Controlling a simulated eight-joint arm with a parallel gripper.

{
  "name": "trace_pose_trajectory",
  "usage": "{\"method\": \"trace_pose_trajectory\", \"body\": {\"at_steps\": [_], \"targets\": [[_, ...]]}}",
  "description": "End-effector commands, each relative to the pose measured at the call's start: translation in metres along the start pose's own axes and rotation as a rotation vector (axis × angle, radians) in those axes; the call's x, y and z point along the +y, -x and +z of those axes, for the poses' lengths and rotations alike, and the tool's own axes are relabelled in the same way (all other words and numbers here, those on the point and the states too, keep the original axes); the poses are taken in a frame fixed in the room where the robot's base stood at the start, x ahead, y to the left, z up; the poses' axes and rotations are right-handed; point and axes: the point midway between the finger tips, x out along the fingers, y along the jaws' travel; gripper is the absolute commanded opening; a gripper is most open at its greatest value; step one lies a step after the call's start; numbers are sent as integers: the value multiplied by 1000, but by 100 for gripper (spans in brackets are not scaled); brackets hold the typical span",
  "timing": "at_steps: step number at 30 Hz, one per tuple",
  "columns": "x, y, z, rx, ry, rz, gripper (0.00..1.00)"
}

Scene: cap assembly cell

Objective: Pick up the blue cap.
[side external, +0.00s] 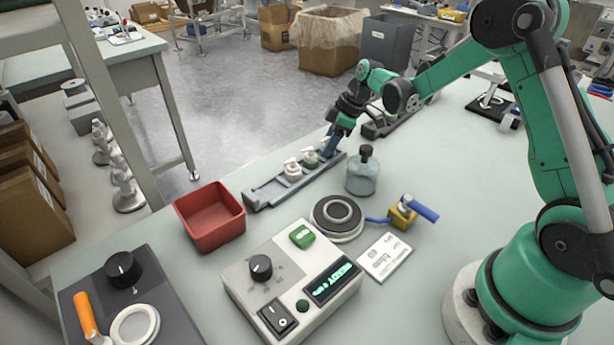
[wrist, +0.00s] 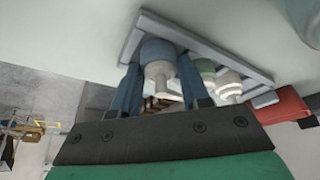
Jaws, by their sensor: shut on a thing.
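The blue cap (wrist: 157,49), dull grey-blue with a pale nozzle, stands at one end of the row in the grey rack (wrist: 258,76). My gripper (wrist: 159,64) has one blue finger on each side of it and is shut on it. In the side view, my gripper (side external: 329,150) reaches down to the far end of the rack (side external: 262,195), and its fingers hide most of the cap. A green cap (side external: 310,157) and a white cap (side external: 292,170) stand beside it in the rack. The cap appears still at rack level; I cannot tell whether it is clear of its seat.
A clear bottle with a dark top (side external: 362,175) stands close to the right of the rack. A red bin (side external: 209,215) is near the rack's near end. A round dark-topped fixture (side external: 337,215) and a control box (side external: 291,280) stand nearer the camera.

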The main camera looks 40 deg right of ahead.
Motion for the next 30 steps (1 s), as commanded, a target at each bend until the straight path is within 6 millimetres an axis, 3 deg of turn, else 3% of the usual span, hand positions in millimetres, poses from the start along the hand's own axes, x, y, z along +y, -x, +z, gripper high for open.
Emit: {"method": "trace_pose_trajectory", "body": {"at_steps": [11, 17, 20, 30], "targets": [[0, 1, 0, 0, 0, 0, 18], [0, 15, -6, 0, 0, 0, 18], [0, 32, -13, 0, 0, 0, 18], [0, 124, -51, 1, 0, 0, 18]]}}
